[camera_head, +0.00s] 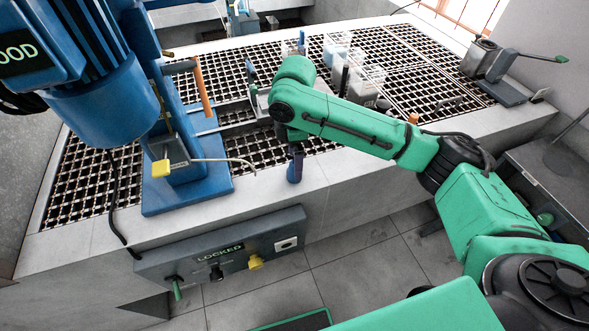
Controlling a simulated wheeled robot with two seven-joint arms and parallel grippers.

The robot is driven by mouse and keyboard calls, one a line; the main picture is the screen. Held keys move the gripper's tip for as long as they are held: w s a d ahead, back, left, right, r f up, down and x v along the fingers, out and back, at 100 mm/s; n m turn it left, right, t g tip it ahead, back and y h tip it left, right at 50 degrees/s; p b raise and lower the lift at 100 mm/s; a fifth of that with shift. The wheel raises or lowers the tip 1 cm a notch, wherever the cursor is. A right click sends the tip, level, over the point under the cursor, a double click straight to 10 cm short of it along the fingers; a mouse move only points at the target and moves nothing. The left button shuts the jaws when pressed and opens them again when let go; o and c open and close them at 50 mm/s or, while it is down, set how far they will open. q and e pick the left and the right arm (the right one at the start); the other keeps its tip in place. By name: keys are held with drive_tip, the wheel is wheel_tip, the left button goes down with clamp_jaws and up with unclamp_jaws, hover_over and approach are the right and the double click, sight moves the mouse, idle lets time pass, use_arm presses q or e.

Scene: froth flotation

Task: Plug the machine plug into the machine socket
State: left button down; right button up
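The machine socket appears to be the white square outlet (287,244) at the right end of the grey panel (220,246) marked LOCKED, on the front face of the bench. My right arm comes in from the right, and its gripper (296,155) points down over the bench's front edge, above the outlet and apart from it. A small dark blue piece (294,174) shows at its lower end; I cannot tell whether it is held or part of the gripper. The machine plug is not clearly visible. A black cable (113,200) hangs from the blue machine (110,95) to the panel's left end. My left gripper is out of view.
The panel carries a yellow knob (256,262) and a green-tipped lever (175,287). A yellow-ended lever (161,168) sticks out of the machine's base. Clear containers (366,82) stand on the grating behind my arm. The floor before the bench is open.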

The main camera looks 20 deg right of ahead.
sight(290, 171)
drive_tip(key=shift+w+f, duration=0.1)
drive_tip(key=shift+f, duration=0.15)
drive_tip(key=shift+f, duration=0.35)
wheel_tip(290, 171, down, 4)
drive_tip(key=shift+w+f+p, duration=0.1)
drive_tip(key=shift+f+p, duration=0.15)
drive_tip(key=shift+p, duration=0.45)
drive_tip(key=c, duration=1.4)
